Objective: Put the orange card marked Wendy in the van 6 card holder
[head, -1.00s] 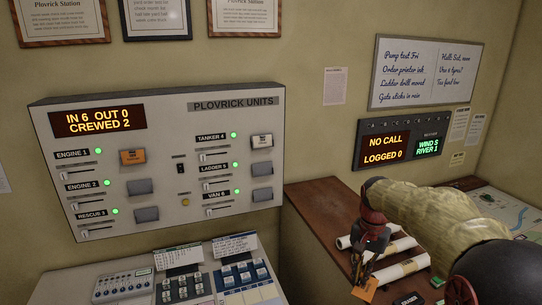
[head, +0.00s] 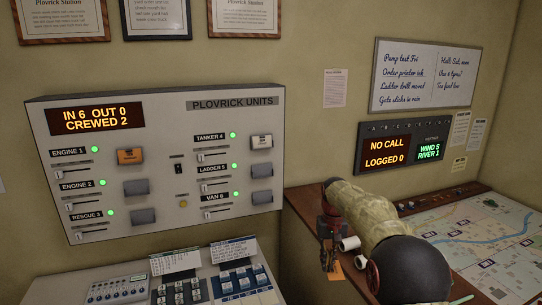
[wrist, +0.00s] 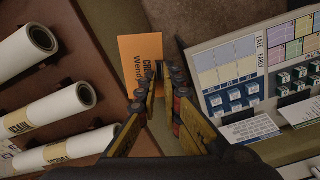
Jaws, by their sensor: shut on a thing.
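The orange card marked Wendy (wrist: 138,48) is pinched near its edge between my fingertips, its printed face showing in the wrist view. My gripper (wrist: 160,78) is shut on it. In the head view my gripper (head: 329,258) points down in front of the brown desk's left edge, with the card (head: 335,273) small below it. The van 6 card holder (head: 262,196) is a grey pocket at the lower right of the units panel, beside the VAN 6 label (head: 215,196). No card shows in it. My gripper is below and right of it, well apart.
The units panel (head: 235,125) has other holders; engine 1's holds an orange card (head: 130,155) and tanker 4's a pale card (head: 262,141). A sloped console (head: 130,268) with keys stands below. Rolled papers (wrist: 55,102) lie on the brown desk. Space before the panel is clear.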

